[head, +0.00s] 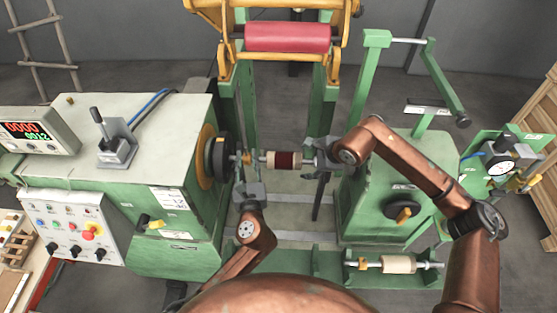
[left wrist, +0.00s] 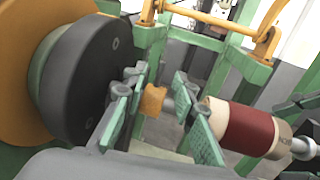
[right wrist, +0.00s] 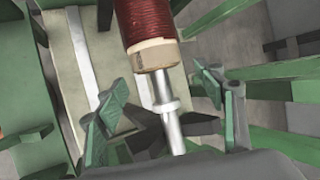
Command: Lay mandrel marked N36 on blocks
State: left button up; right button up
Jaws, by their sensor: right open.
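A mandrel with a dark red winding between cream ends (head: 284,160) lies level beside the dark faceplate (head: 221,158); any marking on it is unreadable. My left gripper (head: 250,186) is near its left end. In the left wrist view the open pads (left wrist: 165,110) stand either side of a brass piece (left wrist: 154,101), with the winding (left wrist: 238,127) to the right. My right gripper (head: 322,163) is at the right end. In the right wrist view its open fingers (right wrist: 168,108) stand either side of the bare steel shaft (right wrist: 167,105). A second, cream mandrel (head: 398,264) lies at the front right.
A green machine cabinet (head: 120,135) with a control panel (head: 72,225) stands left. A green stand with a handwheel (head: 402,212) is right. A red roller (head: 287,37) hangs in a yellow frame behind. A low green rail (head: 325,262) runs along the front.

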aim_at(246, 152)
pick_arm(q)
jog(key=shift+x, duration=1.75)
pick_arm(e)
jog(key=shift+x, duration=1.1)
pick_arm(q)
jog(key=shift+a, duration=0.1)
jog(key=shift+c, duration=0.3)
jog(key=c, duration=0.6)
pick_arm(e)
jog(key=c, duration=0.7)
pick_arm(q)
grip_shut()
pick_arm(e)
grip_shut()
jog(key=shift+r, duration=0.1)
